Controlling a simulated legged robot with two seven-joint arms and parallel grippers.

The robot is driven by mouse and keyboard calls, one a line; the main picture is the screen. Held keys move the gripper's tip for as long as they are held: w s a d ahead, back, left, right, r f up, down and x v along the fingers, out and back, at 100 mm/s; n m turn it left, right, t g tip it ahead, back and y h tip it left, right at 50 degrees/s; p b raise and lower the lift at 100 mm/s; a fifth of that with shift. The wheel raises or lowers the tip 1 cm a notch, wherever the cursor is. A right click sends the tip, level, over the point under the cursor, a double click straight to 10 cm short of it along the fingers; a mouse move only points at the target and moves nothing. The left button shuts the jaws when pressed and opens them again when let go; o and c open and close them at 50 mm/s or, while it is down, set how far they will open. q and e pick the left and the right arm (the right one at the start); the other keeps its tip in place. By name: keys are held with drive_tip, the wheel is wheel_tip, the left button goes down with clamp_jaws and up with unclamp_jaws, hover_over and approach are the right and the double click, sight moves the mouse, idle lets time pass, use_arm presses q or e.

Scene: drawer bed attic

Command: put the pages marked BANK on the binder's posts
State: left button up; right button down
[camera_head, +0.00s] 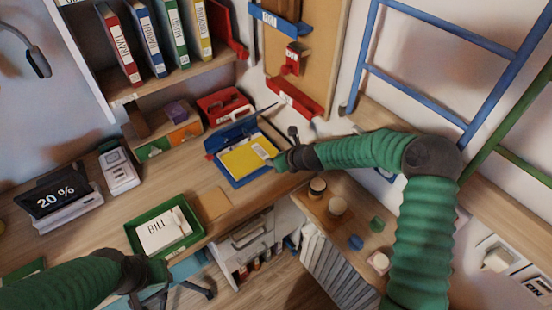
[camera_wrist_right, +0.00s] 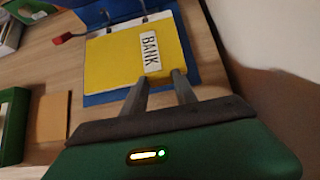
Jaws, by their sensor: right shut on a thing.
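The yellow pages (camera_wrist_right: 120,62) carry a white label reading BANK in the right wrist view. They also show in the head view (camera_head: 242,160), over the open blue binder (camera_head: 228,178). The binder (camera_wrist_right: 185,22) shows around and beyond the pages in the wrist view, with thin metal posts at the pages' far edge. Whether the posts pass through the pages I cannot tell. My right gripper (camera_wrist_right: 164,80) is shut on the near edge of the pages, beside the label. My left gripper (camera_head: 160,270) is low at the left, near the green tray; its fingers are unclear.
A green tray (camera_head: 133,238) holds white pages marked BILL. A tan pad (camera_head: 213,203) lies between tray and binder. A card reader (camera_head: 119,170) and a 20 % screen (camera_head: 58,195) stand left. A shelf of binders (camera_head: 170,82) is above; wooden cabinet top lies right.

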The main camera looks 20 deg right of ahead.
use_arm(q)
drive_tip(key=shift+f, duration=0.35)
use_arm(e)
drive_tip(key=shift+f, duration=0.4)
drive_tip(key=c, duration=0.9)
unclamp_jaws()
